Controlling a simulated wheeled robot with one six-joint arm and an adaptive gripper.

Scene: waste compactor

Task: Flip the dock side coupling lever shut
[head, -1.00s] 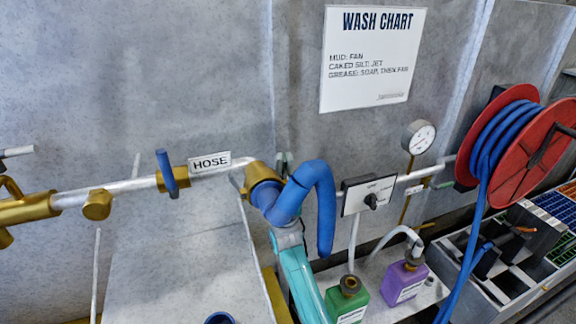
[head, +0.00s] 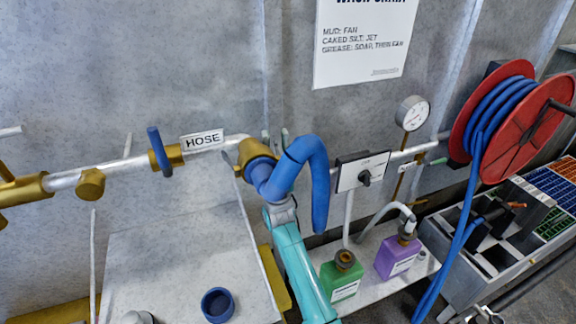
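A brass hose coupling (head: 257,154) sits at the right end of the pale pipe, right of the HOSE label (head: 202,140). A thick blue hose (head: 300,164) runs from it, arches up and hangs down on the right. Two small grey upright prongs, which look like coupling levers (head: 285,137), stand up beside the coupling; which one is the dock side lever I cannot tell. My teal arm rises from the bottom centre. Its grey end, with my gripper (head: 281,207), is just below the coupling, against or behind the hose in view. Its fingers are hidden.
A blue-handled valve (head: 159,152) is on the pipe to the left. A selector panel (head: 362,171), a gauge (head: 411,113) and a red hose reel (head: 518,125) are to the right. Green (head: 341,276) and purple (head: 397,257) bottles stand below. A blue cup (head: 217,306) is at the front.

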